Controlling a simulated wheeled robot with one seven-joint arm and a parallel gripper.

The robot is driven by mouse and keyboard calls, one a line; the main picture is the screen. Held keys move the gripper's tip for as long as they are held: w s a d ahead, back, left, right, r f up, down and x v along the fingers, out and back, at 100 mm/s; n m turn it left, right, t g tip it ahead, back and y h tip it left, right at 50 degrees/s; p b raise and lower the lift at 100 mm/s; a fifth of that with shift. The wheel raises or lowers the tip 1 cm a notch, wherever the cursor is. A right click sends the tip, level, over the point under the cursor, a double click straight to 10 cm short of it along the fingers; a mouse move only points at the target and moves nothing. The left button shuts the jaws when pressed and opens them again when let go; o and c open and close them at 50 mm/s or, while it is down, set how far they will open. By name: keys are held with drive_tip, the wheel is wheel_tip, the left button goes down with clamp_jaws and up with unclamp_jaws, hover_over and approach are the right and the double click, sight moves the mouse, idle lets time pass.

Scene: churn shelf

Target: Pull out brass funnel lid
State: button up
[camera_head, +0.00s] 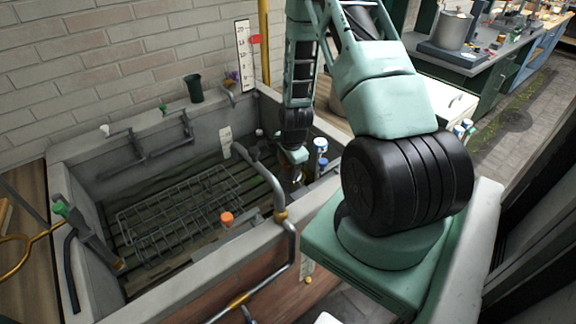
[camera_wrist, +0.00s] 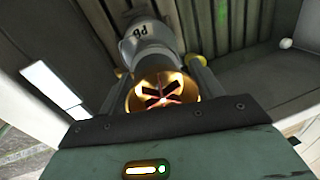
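In the wrist view the brass funnel lid (camera_wrist: 160,92) is a shiny gold ring with dark openings inside. It sits on the end of a grey-white bottle (camera_wrist: 149,40) marked with dark letters. My gripper (camera_wrist: 160,85) has one finger on each side of the lid, close to its rim. I cannot tell whether both fingers touch it. In the head view my gripper (camera_head: 293,160) points down into the right end of the stone basin. The lid is not clear there, with my arm and the basin wall around it.
The stone basin (camera_head: 75,150) holds a wire rack (camera_head: 180,210) over dark slats. A bent pipe (camera_head: 287,240) rises at its front wall. A white container with a blue top (camera_head: 320,147) stands just right of my gripper. An orange-capped item (camera_head: 227,219) is near the front.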

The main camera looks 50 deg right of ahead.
sight(287, 164)
drive_tip(key=c, duration=0.6)
drive_tip(key=shift+w+d+r+b, duration=0.15)
drive_tip(key=shift+r+b, duration=0.3)
drive_tip(key=shift+b, duration=0.1)
wheel_tip(287, 164, up, 3)
drive_tip(key=shift+r+b, duration=0.1)
drive_tip(key=shift+b, duration=1)
drive_tip(key=shift+r, duration=0.65)
drive_tip(key=shift+r+p, duration=4.85)
drive_tip(key=shift+r, duration=1.45)
